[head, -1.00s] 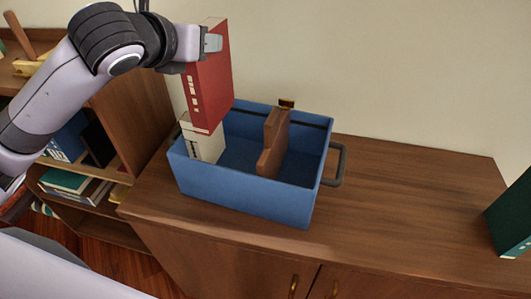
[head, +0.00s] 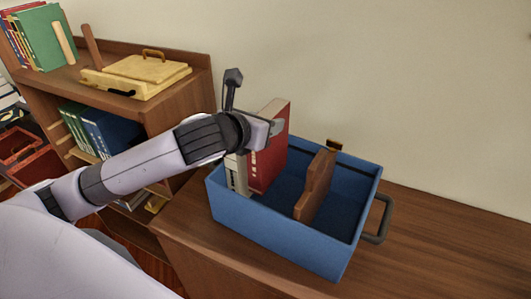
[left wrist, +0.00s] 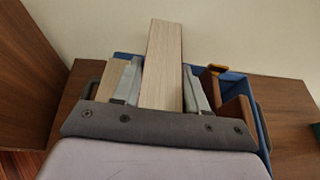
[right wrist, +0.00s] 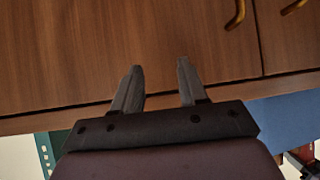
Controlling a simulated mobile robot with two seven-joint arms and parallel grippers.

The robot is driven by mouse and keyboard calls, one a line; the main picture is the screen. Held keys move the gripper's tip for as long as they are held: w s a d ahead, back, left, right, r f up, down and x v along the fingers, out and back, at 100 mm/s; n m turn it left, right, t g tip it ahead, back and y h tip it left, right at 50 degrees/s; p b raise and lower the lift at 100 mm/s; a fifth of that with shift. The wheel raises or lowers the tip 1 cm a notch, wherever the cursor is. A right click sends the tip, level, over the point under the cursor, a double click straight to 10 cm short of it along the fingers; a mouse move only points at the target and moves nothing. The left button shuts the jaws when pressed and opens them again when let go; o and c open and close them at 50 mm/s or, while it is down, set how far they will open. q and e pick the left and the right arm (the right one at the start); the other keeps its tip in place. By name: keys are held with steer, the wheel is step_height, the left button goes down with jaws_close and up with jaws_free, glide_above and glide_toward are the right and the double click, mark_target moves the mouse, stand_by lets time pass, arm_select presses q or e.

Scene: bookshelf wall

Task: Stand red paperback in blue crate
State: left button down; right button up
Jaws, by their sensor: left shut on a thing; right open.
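The red paperback (head: 268,158) is upright in the left part of the blue crate (head: 280,238), its lower part behind the crate's front wall. Whether it touches the crate floor is hidden. My left gripper (head: 268,127) is shut on the paperback near its top. In the left wrist view the book's pale page edges (left wrist: 163,65) show between the fingers (left wrist: 162,88). A white book (head: 237,174) stands just left of it in the crate. My right gripper (right wrist: 158,85) is open and empty in front of wooden cabinet doors; it is not in the head view.
A brown wooden divider (head: 316,185) stands in the crate, with free room between it and the paperback. The crate has a dark side handle (head: 378,222) and sits on a wooden cabinet top (head: 440,240). A bookshelf with a yellow case (head: 137,75) is at left.

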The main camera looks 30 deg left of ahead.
mark_target(265, 154)
arm_select(q)
steer(key=shift+w+f, duration=0.1)
steer(key=shift+f, duration=4.05)
steer(key=c, duration=0.9)
jaws_free()
steer(key=shift+f, duration=0.1)
